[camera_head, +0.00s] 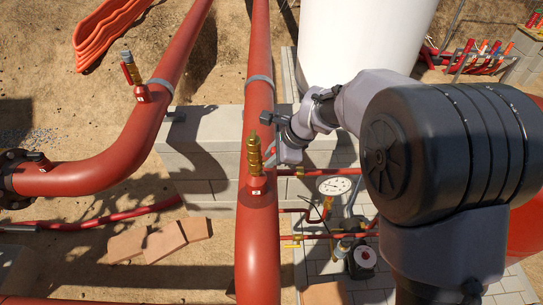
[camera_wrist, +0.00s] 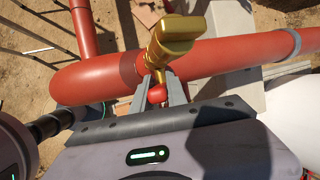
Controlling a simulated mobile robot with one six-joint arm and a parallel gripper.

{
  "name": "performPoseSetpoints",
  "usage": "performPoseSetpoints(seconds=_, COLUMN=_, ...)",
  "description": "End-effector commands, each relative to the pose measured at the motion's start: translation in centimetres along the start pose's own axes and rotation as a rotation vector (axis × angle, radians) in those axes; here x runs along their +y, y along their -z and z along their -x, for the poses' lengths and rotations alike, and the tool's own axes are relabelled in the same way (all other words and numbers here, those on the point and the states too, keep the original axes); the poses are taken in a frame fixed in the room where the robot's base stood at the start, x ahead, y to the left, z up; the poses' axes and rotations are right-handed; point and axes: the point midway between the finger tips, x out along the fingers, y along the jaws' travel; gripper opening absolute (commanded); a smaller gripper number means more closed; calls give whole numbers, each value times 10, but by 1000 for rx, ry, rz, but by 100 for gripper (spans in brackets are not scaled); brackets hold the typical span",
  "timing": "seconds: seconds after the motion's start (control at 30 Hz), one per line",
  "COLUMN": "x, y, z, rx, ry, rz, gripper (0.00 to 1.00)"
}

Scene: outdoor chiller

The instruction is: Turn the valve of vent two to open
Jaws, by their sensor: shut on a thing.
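A brass vent valve (camera_head: 254,153) stands upright on the middle red pipe (camera_head: 258,240), above a small red label too small to read. In the wrist view the brass valve body (camera_wrist: 172,42) rises just beyond my fingers. My gripper (camera_head: 270,160) reaches it from the right. In the wrist view my gripper (camera_wrist: 160,88) is shut on the valve's small red handle (camera_wrist: 157,95), with a finger on each side. The fingers hide part of the handle. A second vent valve (camera_head: 131,68), with a red handle along its body, stands on the left red pipe (camera_head: 105,165).
A grey block wall (camera_head: 205,165) stands behind the middle pipe. A white tank (camera_head: 355,40) is at the back right. A pressure gauge (camera_head: 334,186) and thin red pipes lie low at the right.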

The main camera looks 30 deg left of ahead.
Motion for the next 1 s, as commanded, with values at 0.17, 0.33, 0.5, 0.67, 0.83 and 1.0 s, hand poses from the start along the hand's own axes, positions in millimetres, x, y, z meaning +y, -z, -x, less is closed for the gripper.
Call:
performPoseSetpoints(seconds=0.17, x=-6, y=-4, z=10, rx=-1, ry=-74, rz=-30, gripper=0)
performPoseSetpoints(seconds=0.33, x=-9, y=-5, z=10, rx=-2, ry=-196, rz=-80, gripper=0)
performPoseSetpoints(seconds=0.5, x=-12, y=-2, z=4, rx=-1, ry=-284, rz=-117, gripper=0)
performPoseSetpoints(seconds=0.67, x=-11, y=0, z=0, rx=0, ry=-302, rz=-126, gripper=0)
performPoseSetpoints(seconds=0.83, x=-11, y=0, z=0, rx=-1, ry=-301, rz=-126, gripper=0)
performPoseSetpoints(seconds=1.0, x=-11, y=0, z=0, rx=-1, ry=-301, rz=-126, gripper=40)
